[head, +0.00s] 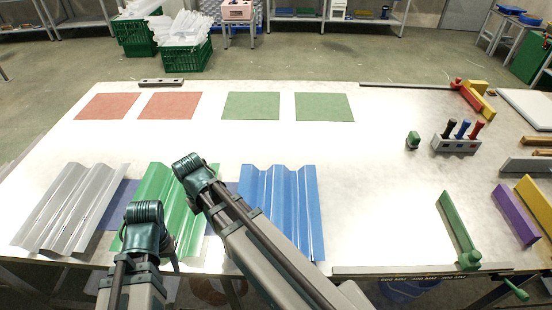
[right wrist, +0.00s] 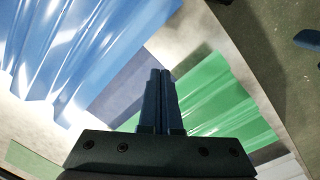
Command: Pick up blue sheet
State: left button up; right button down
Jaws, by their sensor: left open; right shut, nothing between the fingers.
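The blue corrugated sheet (head: 283,205) lies at the table's front, right of the green corrugated sheet (head: 158,190). In the right wrist view the blue sheet (right wrist: 65,50) fills the upper left and the green sheet (right wrist: 225,98) is on the right. My right gripper (right wrist: 160,75) is shut and empty, above the dark blue flat strip between the two sheets. My left gripper (head: 148,225) is open, over the front of the green sheet; its fingertips are mostly hidden. Neither gripper holds the blue sheet.
A clear corrugated sheet (head: 65,210) lies at far left. Two red squares (head: 108,106) and two green squares (head: 250,106) lie at the back. A tool holder (head: 457,144) and green clamp (head: 458,230) are on the right. The table's middle is clear.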

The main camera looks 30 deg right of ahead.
jog(key=w+d+m, duration=0.1)
jog(key=w+d, duration=0.3)
jog(key=w+d+m, duration=0.1)
jog(key=w+d, duration=0.4)
jog(key=w+d+r+m, duration=0.1)
jog(key=w+d+m, duration=0.1)
jog(key=w+d, duration=0.3)
jog(key=shift+d+y+p, duration=0.1)
jog(key=shift+y+p, duration=0.2)
jog(key=shift+p, duration=0.1)
jog(key=w+d+m, duration=0.2)
jog(key=w+d, duration=0.1)
jog(key=d, duration=0.8)
jog(key=w+d+m, duration=0.2)
jog(key=w+d, duration=0.2)
jog(key=d, duration=0.8)
jog(key=shift+r+p, duration=0.4)
jog(key=shift+f, duration=0.1)
notch_tip(320, 180, down, 10)
jog(key=b, duration=1)
jog(key=s+a, duration=0.1)
jog(key=s, duration=0.2)
jog(key=shift+a+r, duration=0.2)
jog(key=shift+a, duration=0.2)
jog(key=shift+s+a, duration=0.15)
